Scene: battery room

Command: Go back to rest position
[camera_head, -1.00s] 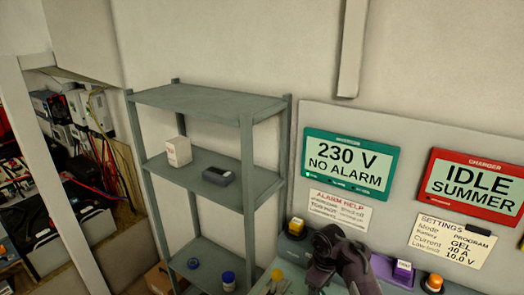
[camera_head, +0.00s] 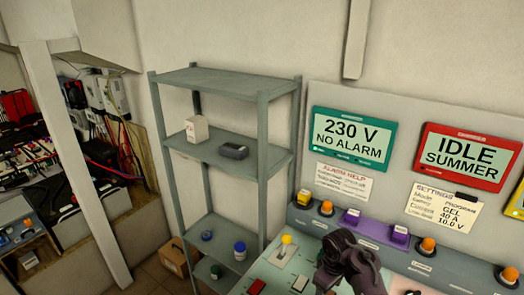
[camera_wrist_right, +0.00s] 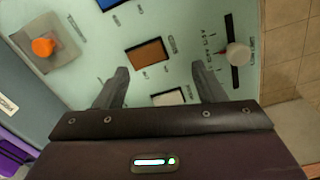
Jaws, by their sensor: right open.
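My right gripper (camera_head: 338,272) is low in the head view, over the pale green control panel (camera_head: 262,277). In the right wrist view its two fingers (camera_wrist_right: 160,78) are spread apart with nothing between them. A brown rocker switch (camera_wrist_right: 148,52) lies beyond the fingertips, and a white switch (camera_wrist_right: 168,97) is partly hidden by the gripper body. A round-knobbed lever (camera_wrist_right: 237,55) is right of the fingers; an orange knob (camera_wrist_right: 42,47) is at left. I cannot tell the gripper's exact height above the panel. My left gripper is not in view.
A grey shelf unit (camera_head: 228,80) stands left of the panel, holding a white box, a dark device (camera_head: 234,151) and blue-lidded jars. Above the console are a green "230 V NO ALARM" display (camera_head: 347,138) and a red "IDLE SUMMER" display (camera_head: 466,157). A cardboard box (camera_head: 173,258) is on the floor.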

